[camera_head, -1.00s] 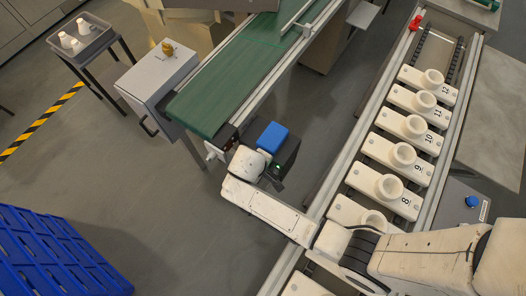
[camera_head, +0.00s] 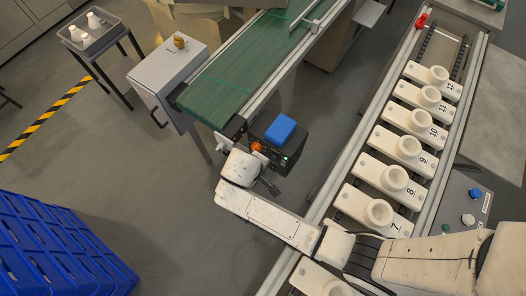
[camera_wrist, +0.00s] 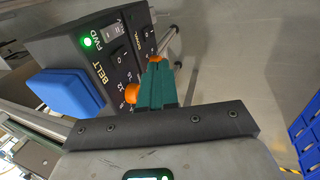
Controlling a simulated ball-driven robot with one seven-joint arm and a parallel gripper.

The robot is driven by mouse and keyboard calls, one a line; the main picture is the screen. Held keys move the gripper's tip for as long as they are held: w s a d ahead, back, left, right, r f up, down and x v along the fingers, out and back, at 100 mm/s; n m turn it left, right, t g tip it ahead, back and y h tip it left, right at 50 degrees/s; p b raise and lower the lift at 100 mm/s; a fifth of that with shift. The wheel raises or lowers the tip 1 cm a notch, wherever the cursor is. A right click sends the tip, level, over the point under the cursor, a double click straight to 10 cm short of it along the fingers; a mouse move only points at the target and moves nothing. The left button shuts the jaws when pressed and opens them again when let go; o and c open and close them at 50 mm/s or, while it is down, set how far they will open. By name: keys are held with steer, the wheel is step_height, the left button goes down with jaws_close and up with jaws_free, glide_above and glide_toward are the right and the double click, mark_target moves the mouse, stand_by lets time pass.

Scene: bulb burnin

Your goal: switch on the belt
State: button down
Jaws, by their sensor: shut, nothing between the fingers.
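The belt control box (camera_head: 278,140) is dark with a blue top and stands by the near end of the green belt (camera_head: 232,80). In the wrist view its panel (camera_wrist: 120,64) carries the words FWD and BELT, marks 0 and 1, and a lit green lamp (camera_wrist: 86,42). An orange knob (camera_wrist: 132,93) shows beside my fingers, and another orange part (camera_wrist: 155,60) at their tips. My gripper (camera_wrist: 157,68) is shut and empty, its teal fingers close in front of the panel. They partly hide the controls; I cannot tell whether they touch.
A grey cabinet (camera_head: 168,68) stands left of the belt. A line of numbered white holders (camera_head: 403,147) runs along the right. Blue crates (camera_head: 60,245) stand at lower left. A tray table (camera_head: 95,40) is at upper left. Open floor lies between.

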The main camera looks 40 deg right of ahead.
steer(key=shift+a+f+v, duration=0.1)
steer(key=shift+a+v, duration=0.1)
steer(key=shift+v, duration=0.7)
steer(key=shift+a+f+v, duration=0.1)
steer(key=shift+a+v, duration=0.1)
steer(key=shift+v, duration=0.65)
steer(key=shift+a+v, duration=0.2)
steer(key=shift+v, duration=0.7)
steer(key=shift+s, duration=0.2)
